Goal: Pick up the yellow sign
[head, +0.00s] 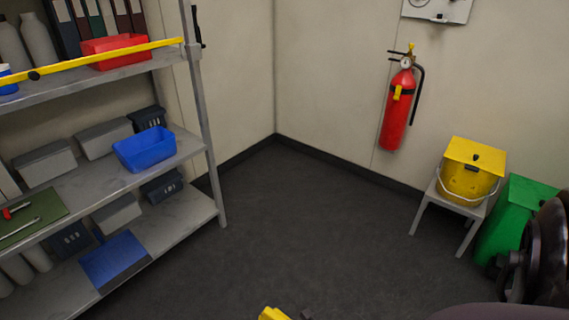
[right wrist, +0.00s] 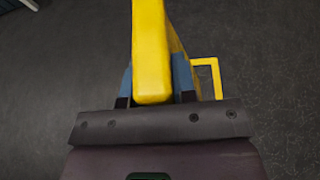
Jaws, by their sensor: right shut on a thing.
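The yellow sign (right wrist: 150,45) fills the middle of the right wrist view, its thick yellow edge running up and out of the picture. A thinner yellow frame part shows to its right, beside a blue-grey finger. My right gripper (right wrist: 154,92) is shut on the sign, with a finger on each side of it. In the head view only a small yellow tip, apparently of the sign (head: 271,314), shows at the bottom edge. The rest of the sign is out of view. My left gripper is not in view.
A grey shelf rack (head: 212,165) with a blue bin (head: 145,150) and a red bin (head: 115,50) stands left. A fire extinguisher (head: 398,108) hangs on the wall. A yellow bucket (head: 470,172) on a stool and a green bin (head: 512,222) stand right. The middle floor is clear.

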